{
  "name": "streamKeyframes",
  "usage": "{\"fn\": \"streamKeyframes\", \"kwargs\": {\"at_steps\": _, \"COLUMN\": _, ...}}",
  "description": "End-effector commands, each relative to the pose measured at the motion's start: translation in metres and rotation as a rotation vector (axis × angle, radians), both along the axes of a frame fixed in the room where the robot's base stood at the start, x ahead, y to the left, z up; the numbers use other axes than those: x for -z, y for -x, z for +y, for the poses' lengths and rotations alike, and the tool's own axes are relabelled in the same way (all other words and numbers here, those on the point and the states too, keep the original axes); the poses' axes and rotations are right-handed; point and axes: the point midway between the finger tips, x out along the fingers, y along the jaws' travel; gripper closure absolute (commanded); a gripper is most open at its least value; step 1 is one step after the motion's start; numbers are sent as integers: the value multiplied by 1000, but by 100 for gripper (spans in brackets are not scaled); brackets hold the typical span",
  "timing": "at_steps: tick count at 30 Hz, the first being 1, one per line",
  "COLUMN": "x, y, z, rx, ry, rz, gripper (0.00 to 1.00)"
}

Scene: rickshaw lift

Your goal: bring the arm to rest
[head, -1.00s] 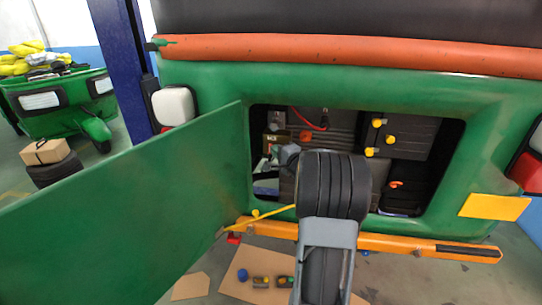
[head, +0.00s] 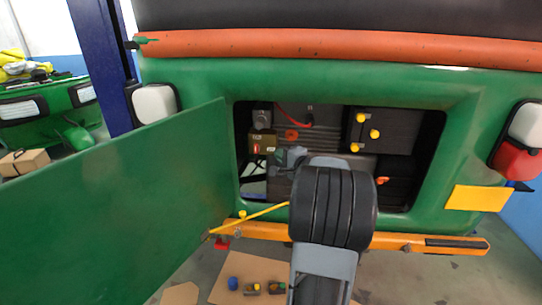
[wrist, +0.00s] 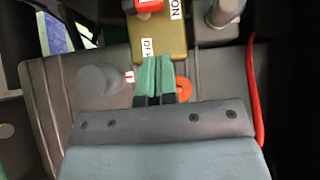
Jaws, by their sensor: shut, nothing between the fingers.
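My gripper (wrist: 155,80) is shut and empty, its two green fingers side by side in the wrist view. In the head view my gripper (head: 281,158) shows partly at the opening in the green rickshaw's rear, with my dark arm in front of it. In the wrist view the fingertips overlap the lower edge of a brass-coloured switch box (wrist: 172,40) with ON and OFF labels and a red knob (wrist: 149,5). I cannot tell whether they touch it. The switch box also shows in the head view (head: 262,143), left in the compartment.
A green door panel (head: 110,205) stands open on the left, held near a yellow rod (head: 262,214). An orange bumper (head: 410,244) runs below the opening. A dark box with yellow knobs (head: 390,132) sits inside right. A red cable (wrist: 256,85) curves beside my gripper.

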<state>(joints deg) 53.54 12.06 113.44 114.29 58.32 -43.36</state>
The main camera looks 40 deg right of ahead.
Motion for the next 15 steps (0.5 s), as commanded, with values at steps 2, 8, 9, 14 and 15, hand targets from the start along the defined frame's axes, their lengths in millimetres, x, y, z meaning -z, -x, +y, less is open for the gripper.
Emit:
{"fn": "streamKeyframes", "kwargs": {"at_steps": 2, "x": 2, "y": 17, "z": 0, "rx": 5, "ry": 0, "rz": 1, "gripper": 100}}
{"fn": "streamKeyframes", "kwargs": {"at_steps": 8, "x": 1, "y": 46, "z": 1, "rx": 5, "ry": -1, "rz": 0, "gripper": 100}}
{"fn": "streamKeyframes", "kwargs": {"at_steps": 9, "x": 1, "y": 50, "z": 1, "rx": 5, "ry": 0, "rz": 1, "gripper": 100}}
{"fn": "streamKeyframes", "kwargs": {"at_steps": 14, "x": 1, "y": 59, "z": 2, "rx": 2, "ry": -1, "rz": 0, "gripper": 100}}
{"fn": "streamKeyframes", "kwargs": {"at_steps": 15, "x": 0, "y": 60, "z": 3, "rx": 1, "ry": -1, "rz": 1, "gripper": 100}}
